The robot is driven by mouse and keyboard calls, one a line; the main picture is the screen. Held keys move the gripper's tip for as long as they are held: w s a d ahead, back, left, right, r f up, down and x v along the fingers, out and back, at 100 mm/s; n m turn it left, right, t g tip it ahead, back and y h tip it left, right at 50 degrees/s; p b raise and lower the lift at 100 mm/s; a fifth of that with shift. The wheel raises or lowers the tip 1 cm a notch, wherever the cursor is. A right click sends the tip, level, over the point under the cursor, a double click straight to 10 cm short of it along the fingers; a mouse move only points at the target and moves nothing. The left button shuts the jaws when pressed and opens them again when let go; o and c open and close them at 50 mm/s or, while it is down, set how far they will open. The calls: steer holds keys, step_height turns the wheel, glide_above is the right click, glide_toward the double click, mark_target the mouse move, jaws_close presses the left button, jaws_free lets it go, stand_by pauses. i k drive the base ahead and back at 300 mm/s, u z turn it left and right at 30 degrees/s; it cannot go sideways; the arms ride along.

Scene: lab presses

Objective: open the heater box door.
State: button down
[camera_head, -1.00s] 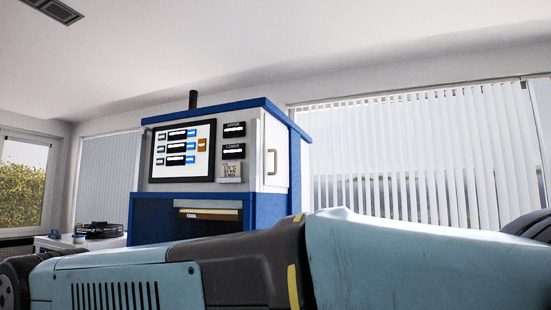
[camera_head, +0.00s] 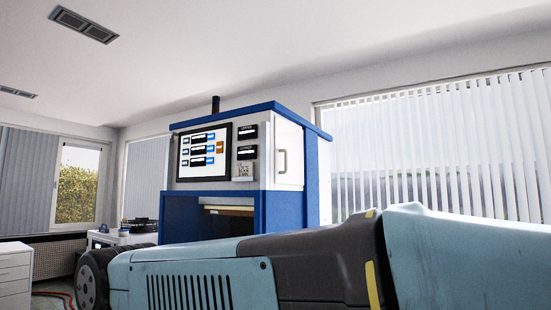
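A blue and white lab press cabinet (camera_head: 284,205) stands ahead, a little left of the picture's middle. Its front carries a screen (camera_head: 204,151) and two small displays. On its right side is a white panel or door with a grey vertical handle (camera_head: 282,161); it looks shut. I cannot tell whether this is the heater box door. Below the screen is a dark opening with a tan strip (camera_head: 229,210). My arm's light blue and dark grey links cross the bottom of the view and hide the cabinet's lower part. My gripper is not in view.
A white drawer unit (camera_head: 14,272) stands at the far left. A white bench (camera_head: 105,238) with a dark device (camera_head: 139,225) stands left of the cabinet. Windows with vertical blinds (camera_head: 430,150) line the right wall. Red cables (camera_head: 62,296) lie on the floor at left.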

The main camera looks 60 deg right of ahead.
mark_target(289, 153)
steer(key=u, duration=1.45)
steer(key=i, duration=0.1)
steer(key=z, duration=3.55)
steer(key=i, duration=1)
steer(key=u, duration=0.55)
steer(key=k, duration=1.3)
steer(key=z, duration=0.2)
